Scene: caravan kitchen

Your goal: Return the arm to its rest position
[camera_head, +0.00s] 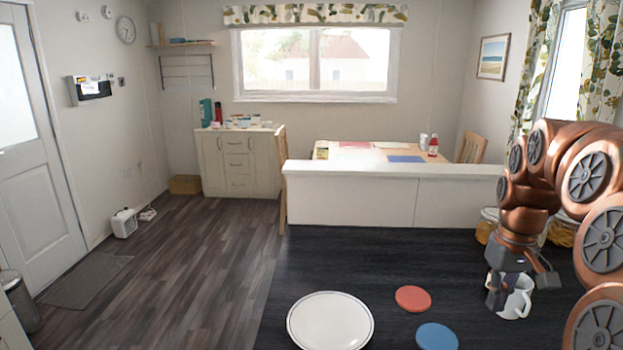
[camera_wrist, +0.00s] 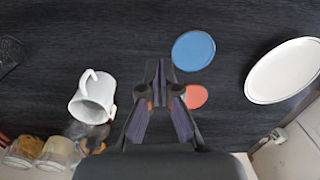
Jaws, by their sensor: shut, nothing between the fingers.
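My arm, copper coloured with grey joint caps, is bent on the right side of the head view. My gripper (camera_head: 497,298) points down over the dark countertop, in front of a white mug (camera_head: 522,298) that it partly hides. In the wrist view the fingertips of my gripper (camera_wrist: 159,72) are together with nothing between them. The mug (camera_wrist: 91,100) lies to their left there, clear of the fingers.
A white plate (camera_head: 330,321), a red disc (camera_head: 413,299) and a blue disc (camera_head: 437,337) lie on the dark countertop (camera_head: 370,262). Jars (camera_head: 487,225) stand behind my arm at the right. A low white partition (camera_head: 390,195) edges the counter's far side.

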